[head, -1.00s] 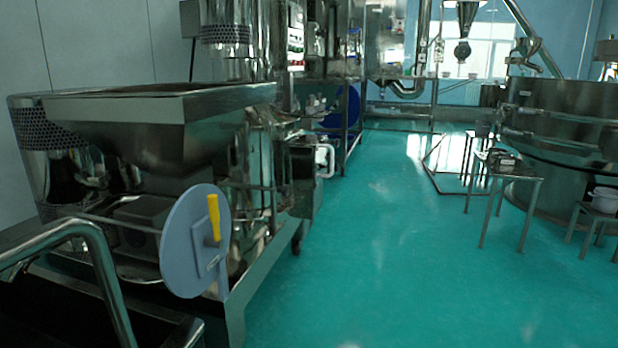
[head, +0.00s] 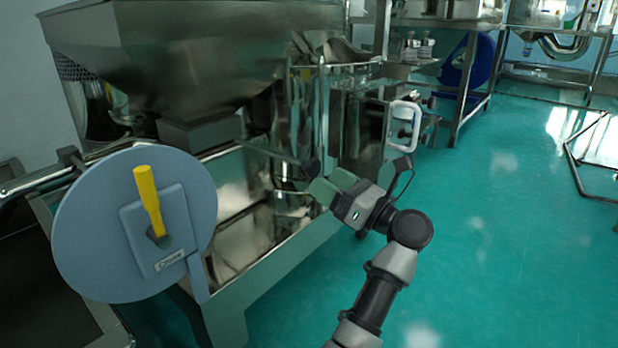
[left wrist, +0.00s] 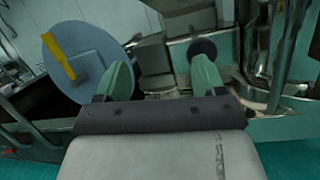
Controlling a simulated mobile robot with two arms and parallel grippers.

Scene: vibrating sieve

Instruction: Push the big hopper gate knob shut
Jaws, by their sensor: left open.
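The big hopper (head: 170,55) is a large metal funnel at the upper left of the head view. A small dark round knob (head: 312,168), which looks like the gate knob, sits on a thin rod sticking out to the right below the hopper. In the left wrist view the dark round knob (left wrist: 202,48) appears just beyond the right-hand finger. My left gripper (head: 329,187) is open, with green fingers close to the knob; I cannot tell whether they touch. Nothing shows between the fingers in the left wrist view (left wrist: 162,80). My right gripper is not in view.
A grey-blue disc (head: 90,235) with a yellow lever (head: 149,198) stands in front of the machine at the left. A metal frame rail (head: 275,260) runs below the gripper. A white handle (head: 403,125) is behind it.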

